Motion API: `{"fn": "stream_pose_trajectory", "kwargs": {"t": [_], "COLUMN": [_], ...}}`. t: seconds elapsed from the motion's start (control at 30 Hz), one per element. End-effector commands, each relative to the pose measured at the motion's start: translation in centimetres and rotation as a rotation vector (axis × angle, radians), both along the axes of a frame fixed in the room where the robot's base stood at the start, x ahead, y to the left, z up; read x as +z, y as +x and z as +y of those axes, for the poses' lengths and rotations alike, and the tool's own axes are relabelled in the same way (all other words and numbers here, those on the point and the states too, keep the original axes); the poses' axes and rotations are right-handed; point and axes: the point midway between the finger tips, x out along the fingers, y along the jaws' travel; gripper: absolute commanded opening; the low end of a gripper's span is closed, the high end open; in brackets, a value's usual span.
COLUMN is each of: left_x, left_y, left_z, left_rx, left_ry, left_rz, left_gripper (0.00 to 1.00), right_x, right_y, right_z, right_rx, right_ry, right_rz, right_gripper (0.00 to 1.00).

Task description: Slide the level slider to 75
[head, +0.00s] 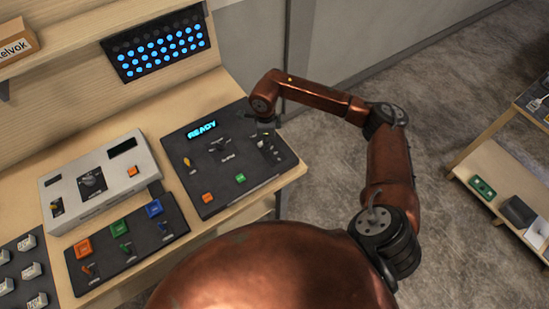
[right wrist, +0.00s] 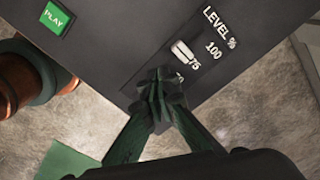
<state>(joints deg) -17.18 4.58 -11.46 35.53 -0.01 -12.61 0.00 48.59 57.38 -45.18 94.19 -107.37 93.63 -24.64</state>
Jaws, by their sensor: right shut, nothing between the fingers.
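The dark console panel (head: 222,185) with the lit READY display (head: 202,129) lies on the wooden desk. The level slider has a pale knob (right wrist: 182,51), which in the right wrist view sits beside the 75 mark (right wrist: 194,62). The LEVEL % label and the 100 mark (right wrist: 214,49) are readable; a lower mark is partly hidden by the fingers. My right gripper (right wrist: 161,84) is shut and empty, its tips just short of the knob in the picture; I cannot tell whether they touch it. In the head view this gripper (head: 261,126) is small over the panel's right part. My left gripper is not in view.
A green PLAY button (right wrist: 55,18) and an orange button (head: 208,198) are on the same panel. A white-grey box (head: 100,180) and a panel of coloured buttons (head: 128,238) stand to the left. Open floor lies right of the desk.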

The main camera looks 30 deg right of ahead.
Motion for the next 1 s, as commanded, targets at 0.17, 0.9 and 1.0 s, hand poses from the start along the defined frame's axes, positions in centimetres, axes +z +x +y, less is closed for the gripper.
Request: {"fn": "stream_pose_trajectory", "kwargs": {"t": [0.17, 0.9, 1.0], "left_x": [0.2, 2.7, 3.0], "left_y": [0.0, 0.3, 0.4], "left_z": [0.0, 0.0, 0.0], "left_rx": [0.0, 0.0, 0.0], "left_ry": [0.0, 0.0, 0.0], "left_rz": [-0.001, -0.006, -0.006], "left_gripper": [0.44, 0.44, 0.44], "right_x": [0.4, 6.0, 6.7], "right_y": [-0.1, 0.0, 0.0], "right_z": [0.0, 0.0, 0.0], "right_rx": [0.0, 0.001, 0.0], "right_ry": [0.0, -0.001, -0.001], "right_rz": [0.0, 0.0, 0.0], "right_gripper": [0.0, 0.0, 0.0]}}
